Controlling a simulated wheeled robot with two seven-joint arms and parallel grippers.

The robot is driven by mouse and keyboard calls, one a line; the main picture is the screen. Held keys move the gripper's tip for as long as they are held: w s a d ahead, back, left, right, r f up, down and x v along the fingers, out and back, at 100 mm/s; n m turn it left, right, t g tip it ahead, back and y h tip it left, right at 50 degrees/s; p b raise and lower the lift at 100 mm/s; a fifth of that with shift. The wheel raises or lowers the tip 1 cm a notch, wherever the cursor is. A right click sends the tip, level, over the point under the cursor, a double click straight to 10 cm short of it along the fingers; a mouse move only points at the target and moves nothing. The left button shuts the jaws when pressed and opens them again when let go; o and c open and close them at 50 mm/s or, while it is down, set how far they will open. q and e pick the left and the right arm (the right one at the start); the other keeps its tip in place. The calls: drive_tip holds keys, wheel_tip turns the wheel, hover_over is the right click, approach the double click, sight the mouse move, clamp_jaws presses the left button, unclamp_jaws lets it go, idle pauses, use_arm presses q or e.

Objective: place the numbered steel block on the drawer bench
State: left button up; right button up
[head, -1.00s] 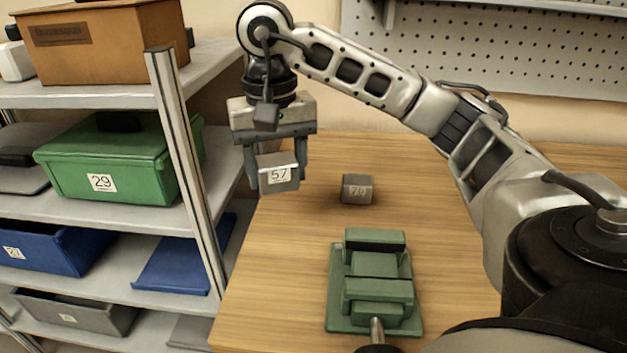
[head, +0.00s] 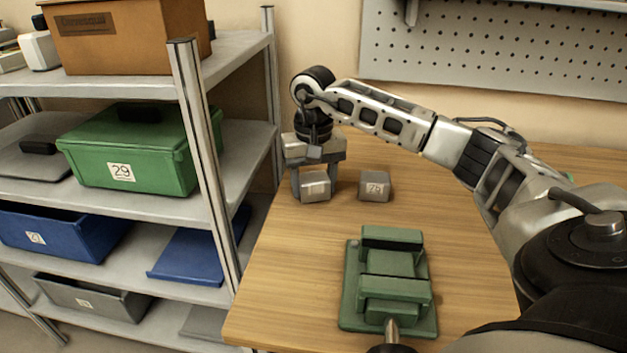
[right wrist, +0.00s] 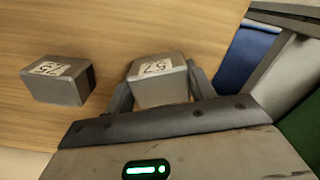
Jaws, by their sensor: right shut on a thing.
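The steel block marked 57 (head: 315,188) is between the fingers of my right gripper (head: 312,183), low over the bench top at its back left; I cannot tell whether it touches the wood. In the right wrist view the block (right wrist: 160,82) shows its 57 label, and my right gripper (right wrist: 162,88) is shut on it. The wooden bench (head: 290,285) has a bare top around it; no drawers show. A second steel block (head: 375,186) sits on the bench just right of the held one, with a gap between. My left gripper is not in view.
A green vise (head: 390,280) stands at the bench's front middle. A metal shelf (head: 195,150) on the left holds a green box marked 29 (head: 130,155), a blue bin (head: 55,235) and a cardboard box (head: 130,35). A pegboard (head: 490,50) hangs behind the bench.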

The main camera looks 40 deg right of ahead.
sight(313, 178)
drive_tip(key=shift+f, duration=0.15)
drive_tip(key=o, duration=1.2)
wheel_tip(313, 178, up, 12)
drive_tip(key=shift+r+p, duration=0.2)
drive_tip(key=shift+p, duration=0.1)
